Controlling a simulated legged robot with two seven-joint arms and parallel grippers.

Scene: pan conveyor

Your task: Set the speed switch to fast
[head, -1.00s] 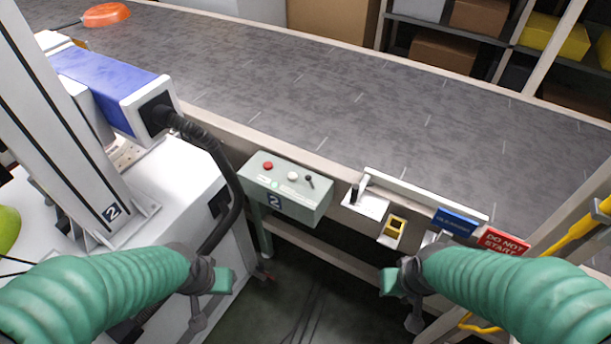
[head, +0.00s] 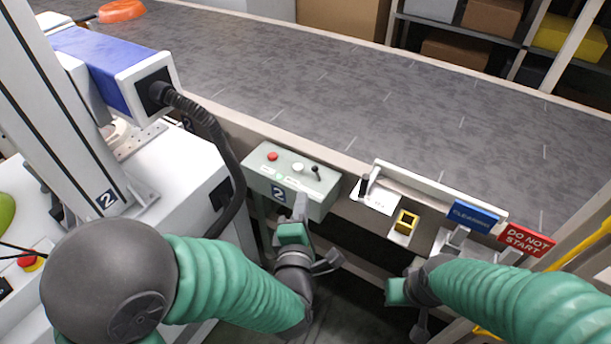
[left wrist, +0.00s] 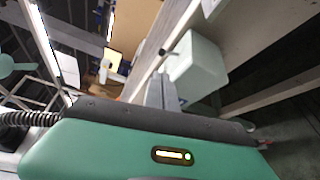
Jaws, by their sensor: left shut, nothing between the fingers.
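A pale green control box (head: 300,190) marked 2 stands at the conveyor's near edge. Its top has a red button (head: 272,156), a white button (head: 298,168) and a small black toggle switch (head: 316,173); its lettering is too small to read. My left gripper (head: 300,206) is shut and empty, in front of the box and overlapping its front face in the head view; contact cannot be told. In the left wrist view the box (left wrist: 197,72) is just beyond the fingers (left wrist: 160,90). My right gripper (head: 392,290) is low, away from the box, its fingers unclear.
Right of the box are a white plate with a black lever (head: 366,186), a yellow square part (head: 405,222), a blue sign (head: 473,215) and a red DO NOT START sign (head: 526,240). A black hose (head: 225,150) hangs left of the box. The conveyor belt (head: 330,90) lies behind, mostly clear.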

